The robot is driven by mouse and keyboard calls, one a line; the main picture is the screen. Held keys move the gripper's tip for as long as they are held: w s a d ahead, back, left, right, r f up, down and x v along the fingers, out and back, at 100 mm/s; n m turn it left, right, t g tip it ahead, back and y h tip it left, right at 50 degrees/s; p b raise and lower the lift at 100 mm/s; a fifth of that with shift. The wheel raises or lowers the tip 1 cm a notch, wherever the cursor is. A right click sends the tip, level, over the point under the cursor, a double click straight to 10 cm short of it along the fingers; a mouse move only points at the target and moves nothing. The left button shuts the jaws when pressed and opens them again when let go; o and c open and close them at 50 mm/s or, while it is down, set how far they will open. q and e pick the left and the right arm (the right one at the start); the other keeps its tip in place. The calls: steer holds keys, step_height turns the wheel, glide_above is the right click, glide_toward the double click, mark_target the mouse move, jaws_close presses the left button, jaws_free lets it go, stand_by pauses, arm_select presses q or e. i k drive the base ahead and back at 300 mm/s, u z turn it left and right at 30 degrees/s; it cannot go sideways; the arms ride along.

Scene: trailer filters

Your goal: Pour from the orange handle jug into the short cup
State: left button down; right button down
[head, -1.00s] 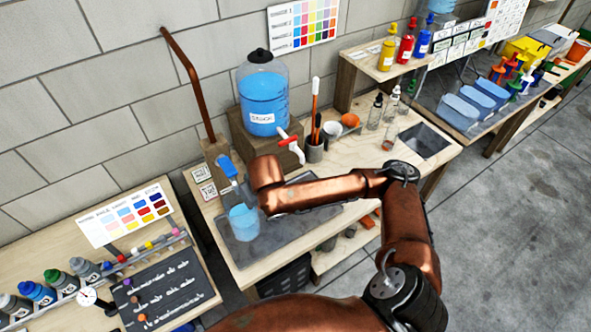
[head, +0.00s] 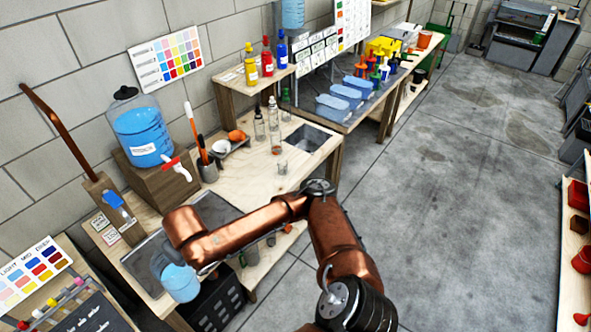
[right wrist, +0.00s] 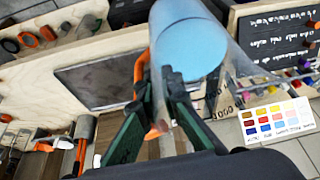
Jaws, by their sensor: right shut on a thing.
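My right gripper (right wrist: 160,98) is shut on the orange handle (right wrist: 155,130) of a clear jug holding light blue liquid (right wrist: 187,45). In the head view the jug (head: 180,283) hangs at the end of my copper arm, in front of the bench's left front edge; the gripper is mostly hidden by the arm there. A small clear glass (head: 282,167), which may be the short cup, stands on the bench near the dark inset panel, well away from the jug. My left gripper is not in view.
A large blue-filled dispenser (head: 144,131) with a red-and-white tap stands on a wooden block. Clear bottles (head: 259,126), a brush pot (head: 208,172) and a small tray with orange items (head: 230,140) stand on the bench. Open floor (head: 450,200) lies to the right.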

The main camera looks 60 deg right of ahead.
mark_target(282, 164)
steer(key=k, duration=0.35)
steer(key=z, duration=1.85)
steer(key=i, duration=2.25)
steer(key=u, duration=2.35)
